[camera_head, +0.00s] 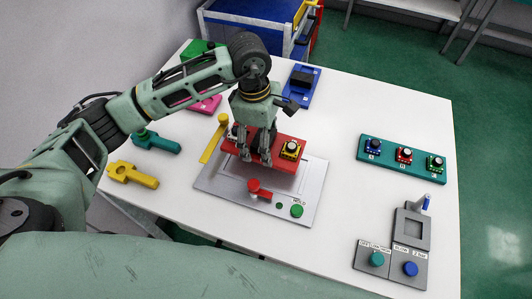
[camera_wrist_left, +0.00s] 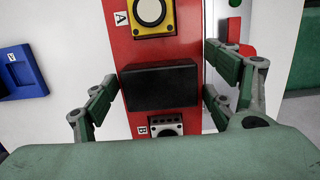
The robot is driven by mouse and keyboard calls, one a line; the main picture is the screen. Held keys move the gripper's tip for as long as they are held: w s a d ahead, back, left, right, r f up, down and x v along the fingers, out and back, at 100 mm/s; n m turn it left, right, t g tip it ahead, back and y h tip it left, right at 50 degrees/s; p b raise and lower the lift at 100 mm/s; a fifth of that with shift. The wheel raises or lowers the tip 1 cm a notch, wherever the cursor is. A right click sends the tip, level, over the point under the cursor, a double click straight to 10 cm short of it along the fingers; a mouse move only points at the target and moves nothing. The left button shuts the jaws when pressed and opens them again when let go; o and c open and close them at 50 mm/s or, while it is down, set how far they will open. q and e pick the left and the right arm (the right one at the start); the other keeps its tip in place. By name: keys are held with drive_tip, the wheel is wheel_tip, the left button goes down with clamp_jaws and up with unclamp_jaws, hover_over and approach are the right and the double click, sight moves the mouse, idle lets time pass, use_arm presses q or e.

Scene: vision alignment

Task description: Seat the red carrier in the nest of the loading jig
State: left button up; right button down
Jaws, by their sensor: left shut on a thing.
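The red carrier (camera_head: 283,159) is over the rear part of the grey plate of the loading jig (camera_head: 222,187), with a shadow along its front edge; I cannot tell how far it is above the plate. The carrier (camera_wrist_left: 140,60) bears a yellow-framed module (camera_wrist_left: 152,15) by label A, a grey module (camera_wrist_left: 165,127) by label B and a black block (camera_wrist_left: 158,87) between them. My left gripper (camera_head: 257,158) is shut on the carrier, its fingers (camera_wrist_left: 160,88) on either side of the black block. My right gripper is not in view.
A teal module rack (camera_head: 400,168) and a grey fixture (camera_head: 410,233) stand at right. Yellow (camera_head: 134,174) and green (camera_head: 158,142) tools lie at left. White table between is clear.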

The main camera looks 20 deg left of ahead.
use_arm(q)
drive_tip(key=shift+o, duration=0.2)
drive_tip(key=shift+s+d+f, duration=0.35)
drive_tip(key=shift+s, duration=0.25)
drive_tip(key=shift+s+d+f, duration=0.2)
drive_tip(key=shift+s+f, duration=0.15)
drive_tip(key=shift+f+p, duration=0.25)
drive_tip(key=shift+p, duration=0.05)
wheel_tip(320, 180, down, 4)
drive_tip(key=shift+r+p, duration=0.25)
drive_tip(key=shift+p, duration=0.25)
drive_tip(key=o, duration=1.8)
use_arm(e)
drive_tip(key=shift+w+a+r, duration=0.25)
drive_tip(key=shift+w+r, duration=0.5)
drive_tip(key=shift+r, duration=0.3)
